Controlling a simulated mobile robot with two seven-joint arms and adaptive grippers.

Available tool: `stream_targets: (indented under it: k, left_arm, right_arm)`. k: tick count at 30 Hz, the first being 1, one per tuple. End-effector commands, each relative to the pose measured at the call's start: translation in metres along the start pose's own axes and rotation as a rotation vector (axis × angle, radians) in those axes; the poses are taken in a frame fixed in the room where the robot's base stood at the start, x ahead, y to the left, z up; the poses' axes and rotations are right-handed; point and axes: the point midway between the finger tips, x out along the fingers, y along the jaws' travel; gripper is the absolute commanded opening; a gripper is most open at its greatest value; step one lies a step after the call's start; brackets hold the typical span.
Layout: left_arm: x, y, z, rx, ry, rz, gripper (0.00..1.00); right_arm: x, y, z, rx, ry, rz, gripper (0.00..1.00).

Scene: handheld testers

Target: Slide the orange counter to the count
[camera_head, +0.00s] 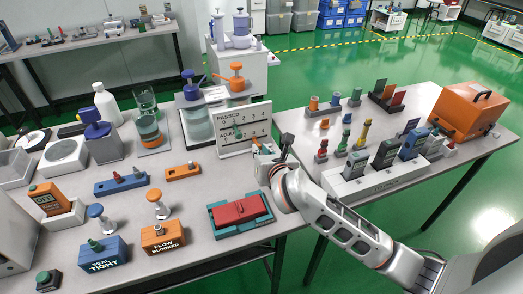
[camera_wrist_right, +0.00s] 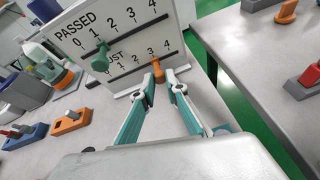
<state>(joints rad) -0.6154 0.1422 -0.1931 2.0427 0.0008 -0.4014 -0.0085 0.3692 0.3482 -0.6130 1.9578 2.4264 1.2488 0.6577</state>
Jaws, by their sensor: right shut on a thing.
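A white counter board (camera_head: 229,148) stands upright near the right edge of the left table, with a PASSED scale above an ADJUST scale, each numbered 0 to 4. The orange counter (camera_wrist_right: 157,69) sits on the lower scale, around the 3 to 4 marks; perspective hides its exact mark. A green counter (camera_wrist_right: 100,57) sits on the upper scale near 1. My right gripper (camera_wrist_right: 164,82) is shut on the orange counter, one fingertip on each side. In the head view my right gripper (camera_head: 264,152) is in front of the board's right part. My left gripper is not in view.
A red-and-teal case (camera_head: 240,211) lies in front of the board. Several testers stand in a white rack (camera_head: 376,181) on the right table, beside an orange box (camera_head: 468,110). A gap separates the two tables.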

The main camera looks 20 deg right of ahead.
Motion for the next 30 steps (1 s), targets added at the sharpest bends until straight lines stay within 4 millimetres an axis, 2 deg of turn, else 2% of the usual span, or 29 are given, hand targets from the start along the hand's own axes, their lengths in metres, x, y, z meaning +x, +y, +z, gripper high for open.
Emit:
stream_targets:
  k: [9,12,23,24,26,30]
  left_arm:
    - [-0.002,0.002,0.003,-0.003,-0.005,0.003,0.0]
    - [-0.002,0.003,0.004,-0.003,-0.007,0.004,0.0]
    - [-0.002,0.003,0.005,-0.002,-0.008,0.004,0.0]
    - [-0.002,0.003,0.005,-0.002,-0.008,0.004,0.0]
    - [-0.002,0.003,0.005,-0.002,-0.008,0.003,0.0]
    - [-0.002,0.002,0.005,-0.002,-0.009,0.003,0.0]
  right_arm:
    - [-0.003,0.045,-0.009,0.005,0.003,0.003,0.0]
    - [-0.003,0.054,-0.011,0.004,0.002,0.002,0.0]
    - [-0.004,0.058,-0.011,0.0,-0.001,0.001,0.0]
    - [-0.004,0.058,-0.011,0.0,-0.001,0.001,0.18]
    - [-0.004,0.058,-0.011,0.0,-0.001,0.001,0.31]
    - [-0.004,0.058,-0.011,0.0,-0.001,0.001,0.31]
